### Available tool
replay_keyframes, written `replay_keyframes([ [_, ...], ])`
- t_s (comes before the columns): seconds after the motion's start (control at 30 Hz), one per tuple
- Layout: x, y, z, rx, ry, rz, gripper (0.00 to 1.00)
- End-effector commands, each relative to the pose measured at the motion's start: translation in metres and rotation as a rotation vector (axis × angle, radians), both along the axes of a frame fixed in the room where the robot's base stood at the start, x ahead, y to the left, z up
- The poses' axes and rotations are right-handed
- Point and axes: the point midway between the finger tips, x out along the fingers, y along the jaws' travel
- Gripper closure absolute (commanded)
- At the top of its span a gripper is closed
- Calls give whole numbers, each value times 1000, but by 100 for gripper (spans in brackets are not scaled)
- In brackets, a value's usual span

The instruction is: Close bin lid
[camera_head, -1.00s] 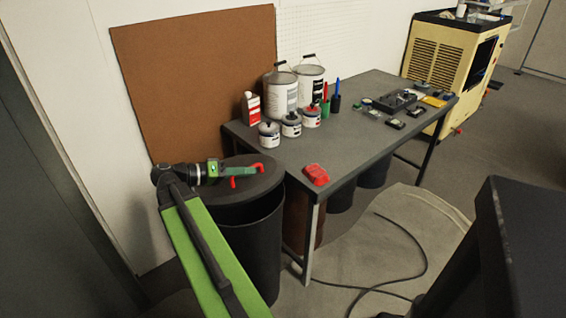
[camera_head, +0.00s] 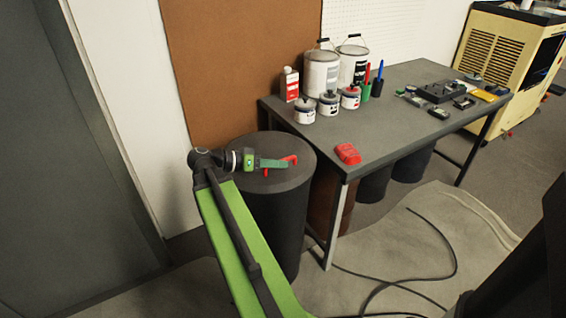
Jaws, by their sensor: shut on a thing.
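The black round bin (camera_head: 284,225) stands at the left end of the table. Its dark lid (camera_head: 298,178) lies flat over the top, and no gap shows between lid and bin from here. My gripper (camera_head: 279,165), with green body and red fingertips, is over the middle of the lid, low against it. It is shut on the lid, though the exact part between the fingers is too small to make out.
The grey table (camera_head: 410,125) right of the bin holds paint cans (camera_head: 321,72), small jars, a red block (camera_head: 348,153) and tools. A brown board (camera_head: 215,70) leans behind. A black cable (camera_head: 440,235) lies on the floor.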

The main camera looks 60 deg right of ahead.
Motion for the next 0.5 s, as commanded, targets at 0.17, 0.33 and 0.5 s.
replay_keyframes([
  [0.17,-4,1,-4,14,-2,-11,78],
  [0.33,-6,-2,-4,13,-2,-14,78],
  [0.5,-7,-4,-3,11,-2,-16,78],
])
